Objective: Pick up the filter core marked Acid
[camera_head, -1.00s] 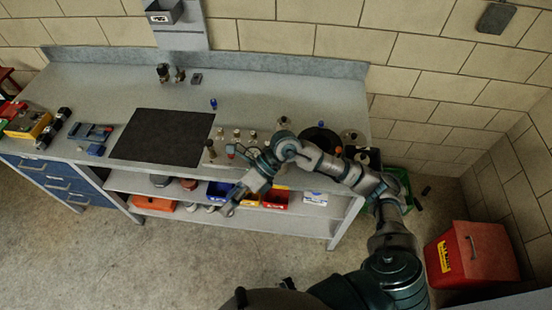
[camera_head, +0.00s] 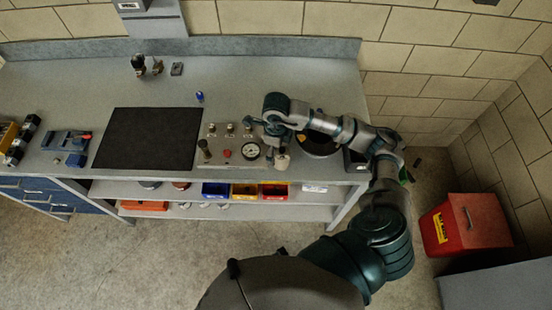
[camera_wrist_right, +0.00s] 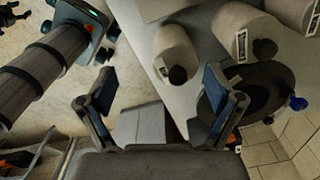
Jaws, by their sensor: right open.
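Several pale cylindrical filter cores with dark end knobs show in the right wrist view: one at upper middle (camera_wrist_right: 176,48), one to its right (camera_wrist_right: 243,35), and another cut off at the top right corner. Small labels are on them, too small to read, so I cannot tell which is marked Acid. In the head view one pale core (camera_head: 282,162) stands at the bench's front edge, just below my right gripper (camera_head: 268,128). My right gripper (camera_wrist_right: 158,85) is open and empty, its fingers apart, with the cores beyond them. My left gripper is not in view.
A panel with a gauge (camera_head: 250,151) and knobs lies left of the gripper. A round black tray (camera_wrist_right: 262,78) sits near the cores, partly hidden by my arm in the head view. A black mat (camera_head: 148,138) covers mid-bench. A red box (camera_head: 465,225) stands on the floor.

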